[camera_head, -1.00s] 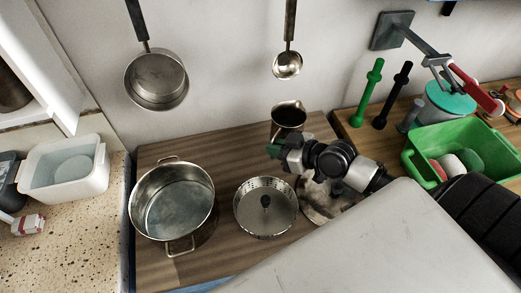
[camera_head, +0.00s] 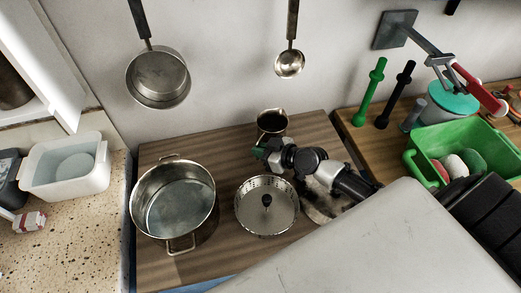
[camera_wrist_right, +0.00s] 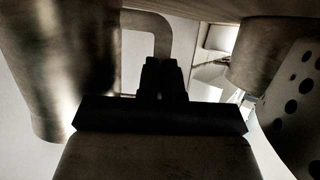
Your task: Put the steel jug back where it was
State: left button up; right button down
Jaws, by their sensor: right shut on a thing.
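The steel jug (camera_head: 272,123) is upright at the back of the wooden worktop (camera_head: 318,130), below the hanging ladle. My right gripper (camera_head: 260,150) is at the jug's near side in the head view and hides its lower part. In the right wrist view the jug's steel body (camera_wrist_right: 60,60) fills the left side, and my right gripper's fingers (camera_wrist_right: 162,75) are shut on its handle (camera_wrist_right: 152,22). I cannot tell whether the jug's base touches the worktop. My left gripper is not in view.
A two-handled pot (camera_head: 172,200) and a perforated steel insert (camera_head: 266,206) stand in front of the jug. A pan (camera_head: 158,75) and a ladle (camera_head: 289,62) hang on the wall. A green crate (camera_head: 425,170) is at right.

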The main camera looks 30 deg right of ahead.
jog(key=c, duration=1.7)
grip_release()
jog(key=shift+f, duration=0.15)
jog(key=o, duration=0.4)
jog(key=shift+r, duration=0.3)
jog(key=b+v, duration=0.1)
jog(key=v, duration=0.6)
jog(key=shift+s+d+f, duration=0.1)
jog(key=shift+s+d, duration=0.05)
jog(key=shift+s, duration=0.05)
